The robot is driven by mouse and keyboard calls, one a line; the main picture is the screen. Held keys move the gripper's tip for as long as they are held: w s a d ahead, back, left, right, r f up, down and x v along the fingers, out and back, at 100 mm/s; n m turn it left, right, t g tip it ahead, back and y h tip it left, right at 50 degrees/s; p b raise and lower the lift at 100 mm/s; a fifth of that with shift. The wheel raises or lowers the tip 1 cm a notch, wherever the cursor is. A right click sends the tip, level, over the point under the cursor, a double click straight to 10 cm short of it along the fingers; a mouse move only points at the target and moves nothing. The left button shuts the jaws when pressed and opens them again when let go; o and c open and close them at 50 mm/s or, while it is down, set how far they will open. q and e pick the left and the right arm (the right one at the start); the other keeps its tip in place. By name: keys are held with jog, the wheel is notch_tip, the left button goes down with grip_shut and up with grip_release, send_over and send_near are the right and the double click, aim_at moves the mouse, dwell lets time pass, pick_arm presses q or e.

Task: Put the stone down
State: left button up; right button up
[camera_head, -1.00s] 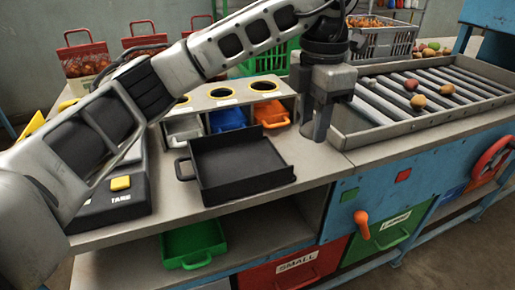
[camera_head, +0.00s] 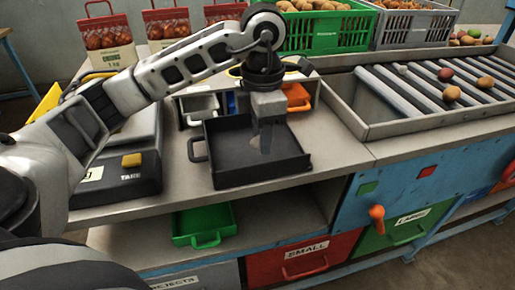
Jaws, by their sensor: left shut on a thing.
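My left gripper (camera_head: 266,138) points down over the black tray (camera_head: 225,178), its fingers low inside the tray's outline. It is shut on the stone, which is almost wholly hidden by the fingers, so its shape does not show. I cannot tell whether the stone touches the tray floor. The rest of the tray floor in view looks empty. My right gripper is not in view.
Behind the tray is a sorting stand with a grey bin (camera_head: 200,108) and an orange bin (camera_head: 297,97). A scale (camera_head: 125,165) stands to the left. The roller conveyor (camera_head: 375,128) with several potatoes lies right. A green tray (camera_head: 204,222) sits on the lower shelf.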

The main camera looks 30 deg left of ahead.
aim_at(258, 149)
pick_arm(q)
jog(key=f, duration=0.3)
jog(key=shift+s+a+f+p, duration=0.1)
jog(key=shift+s+a+p, duration=0.2)
jog(key=shift+a, duration=0.1)
jog(key=shift+w+f, duration=0.1)
jog(key=shift+f, duration=0.35)
jog(key=shift+f, duration=0.1)
jog(key=o, duration=0.7)
